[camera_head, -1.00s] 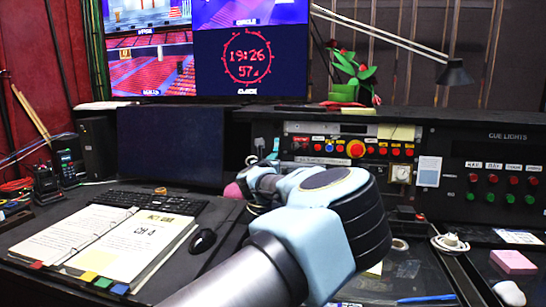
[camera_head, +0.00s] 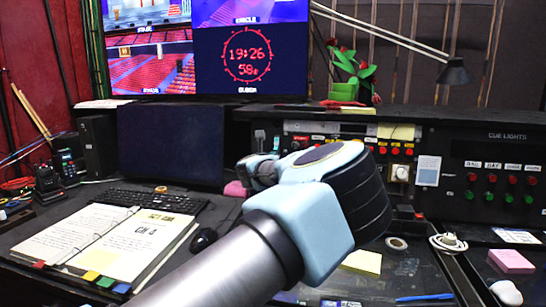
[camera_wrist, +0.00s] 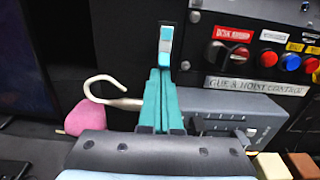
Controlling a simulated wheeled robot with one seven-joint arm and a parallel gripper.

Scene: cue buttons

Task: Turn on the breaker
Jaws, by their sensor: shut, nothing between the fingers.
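My gripper (camera_wrist: 161,78) shows in the wrist view as teal fingers pressed together, with nothing between them. It points at a black upright panel. A narrow pale-blue upright piece (camera_wrist: 166,45) shows just beyond the fingertips, against a dark plate; it looks like the breaker's lever, but I cannot tell if the fingers touch it. In the head view a small grey lever-like fitting (camera_head: 260,138) stands on the desk's back panel, just above my wrist. My fingers are hidden there behind my own arm.
Red and blue buttons (camera_wrist: 291,62) sit right of the fingers, above a grey box (camera_wrist: 235,127). A cream hook (camera_wrist: 101,88) and a pink object (camera_wrist: 84,119) are at left. In the head view, an open binder (camera_head: 105,240) and keyboard (camera_head: 148,200) cover the left desk.

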